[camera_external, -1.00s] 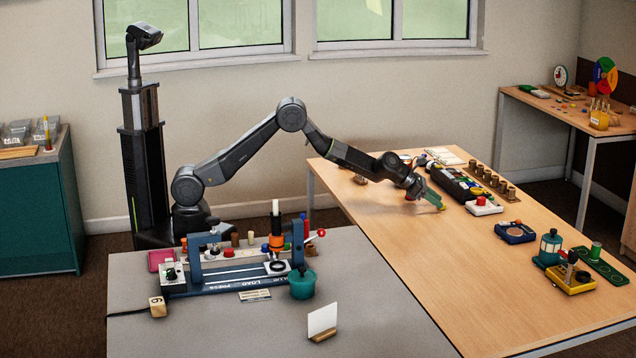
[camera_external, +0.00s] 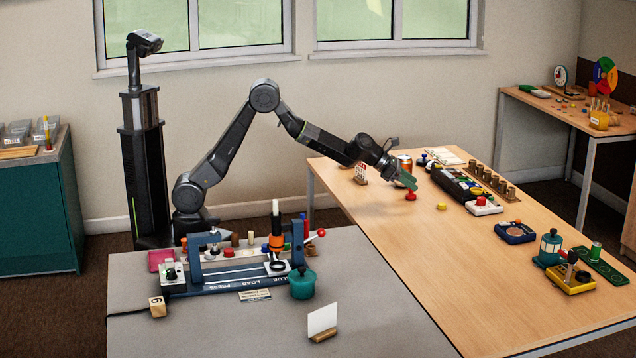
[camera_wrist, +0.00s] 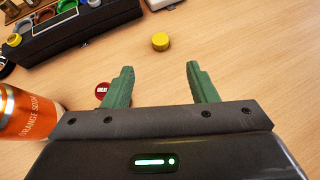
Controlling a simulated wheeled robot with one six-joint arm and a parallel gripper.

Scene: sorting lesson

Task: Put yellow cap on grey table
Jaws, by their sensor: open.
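The yellow cap (camera_external: 441,206) lies flat on the wooden table, and it also shows in the wrist view (camera_wrist: 160,41), beyond my fingertips and between their lines. My gripper (camera_external: 411,183) is open and empty above the wooden table, to the left of the cap and apart from it. Its two green fingers (camera_wrist: 160,72) are spread in the wrist view. The grey table (camera_external: 215,330) stands at the front left, with bare surface at its front and right.
A red knob-like object (camera_external: 411,196) is close under my gripper. An orange soda can (camera_wrist: 24,112) stands left of my fingers. A black tray of coloured parts (camera_external: 455,184) lies behind the cap. A blue press (camera_external: 225,283), teal pot (camera_external: 302,284) and white card (camera_external: 322,320) occupy the grey table.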

